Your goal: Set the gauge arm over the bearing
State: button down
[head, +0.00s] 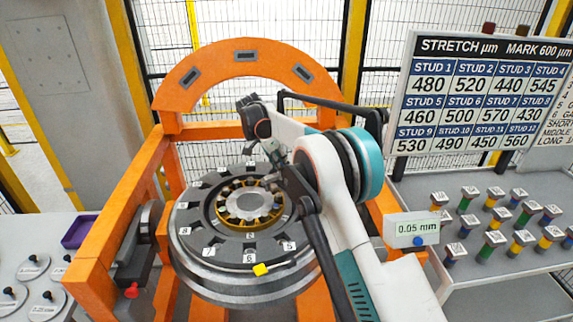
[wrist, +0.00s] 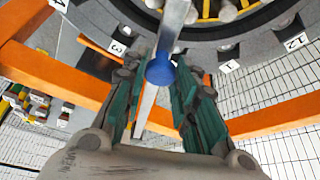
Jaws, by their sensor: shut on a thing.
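The bearing (head: 249,205), with a brass-coloured cage, sits at the middle of the dark numbered ring (head: 203,220). Its edge shows at the top of the wrist view (wrist: 228,12). My gripper (wrist: 160,80) is shut on a blue ball knob (wrist: 160,70). The knob is on the end of a grey metal bar, seemingly the gauge arm (wrist: 173,28), which runs up the wrist view towards the bearing. In the head view my arm hides part of the ring's right side, and the knob and bar cannot be made out.
An orange gantry arch (head: 245,52) stands behind the ring, with orange rails beside it. A 0.05 mm readout (head: 417,228) is at right, before a bench (head: 490,285) of several coloured studs. A stretch board (head: 485,90) stands behind.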

jog(key=shift+w, duration=0.25)
jog(key=c, duration=1.3)
grip_release()
jog(key=shift+d, duration=0.1)
jog(key=shift+r, duration=0.1)
jog(key=shift+v, duration=5.95)
jog(key=shift+w, duration=0.1)
